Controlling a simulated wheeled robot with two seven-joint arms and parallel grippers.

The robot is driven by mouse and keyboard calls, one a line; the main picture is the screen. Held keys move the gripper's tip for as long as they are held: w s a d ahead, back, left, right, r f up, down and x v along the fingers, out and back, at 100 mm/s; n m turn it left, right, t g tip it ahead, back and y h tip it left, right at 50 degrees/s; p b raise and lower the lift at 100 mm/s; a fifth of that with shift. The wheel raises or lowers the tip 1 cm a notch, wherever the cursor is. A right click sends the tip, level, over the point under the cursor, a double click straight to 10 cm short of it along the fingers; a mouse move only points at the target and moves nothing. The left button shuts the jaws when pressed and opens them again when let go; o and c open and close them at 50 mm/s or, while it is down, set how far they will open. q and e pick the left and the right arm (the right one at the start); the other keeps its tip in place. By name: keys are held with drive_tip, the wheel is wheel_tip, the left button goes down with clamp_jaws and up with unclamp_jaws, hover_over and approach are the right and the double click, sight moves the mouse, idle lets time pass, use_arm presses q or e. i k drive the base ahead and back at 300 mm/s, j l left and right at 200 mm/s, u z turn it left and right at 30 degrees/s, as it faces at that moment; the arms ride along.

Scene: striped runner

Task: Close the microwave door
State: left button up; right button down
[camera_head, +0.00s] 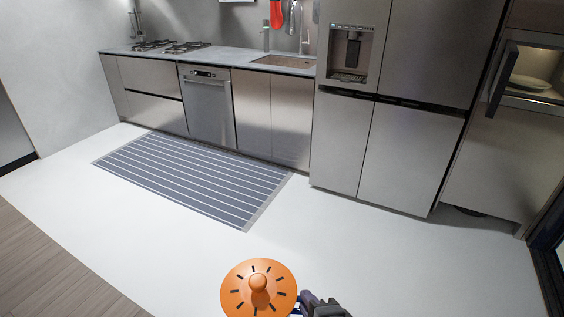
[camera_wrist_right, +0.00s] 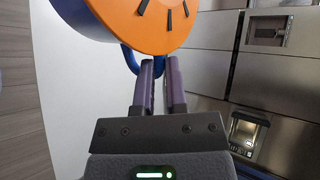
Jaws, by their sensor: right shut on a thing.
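The microwave (camera_head: 545,100) is built into the tall unit at the right edge of the head view. Its dark-framed door (camera_head: 502,80) stands open, and a pale dish (camera_head: 529,83) sits inside. My right gripper (camera_head: 301,301) is at the bottom of the head view, far from the microwave. It is shut on the blue side handle of a pot with an orange lid (camera_head: 258,288). The handle between the fingers (camera_wrist_right: 158,66) and the blue pot (camera_wrist_right: 85,20) show in the right wrist view. My left gripper is not in view.
A steel fridge (camera_head: 412,150) stands left of the microwave unit. A striped runner (camera_head: 190,175) lies before the counter (camera_head: 225,58), dishwasher (camera_head: 207,108) and sink (camera_head: 285,61). The white floor (camera_head: 400,255) between me and the fridge is clear.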

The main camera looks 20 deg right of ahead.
sight(509, 56)
drive_tip(key=i+l+z, duration=0.15)
drive_tip(key=l+z, duration=0.25)
drive_tip(key=i+l+z, duration=0.15)
drive_tip(key=l+z, duration=0.25)
drive_tip(key=i+l+z, duration=0.2)
drive_tip(key=z, duration=0.2)
drive_tip(key=i+l+z, duration=0.4)
drive_tip(key=i+z, duration=0.15)
drive_tip(key=z, duration=0.25)
drive_tip(key=i+l+u, duration=0.1)
drive_tip(key=i, duration=0.35)
drive_tip(key=i+l+u, duration=0.1)
drive_tip(key=i+l, duration=0.2)
drive_tip(key=i, duration=0.15)
drive_tip(key=i+l+u, duration=0.1)
drive_tip(key=i+l, duration=0.15)
drive_tip(key=i, duration=0.2)
drive_tip(key=i+l+u, duration=0.1)
drive_tip(key=i+l, duration=0.15)
drive_tip(key=i, duration=0.2)
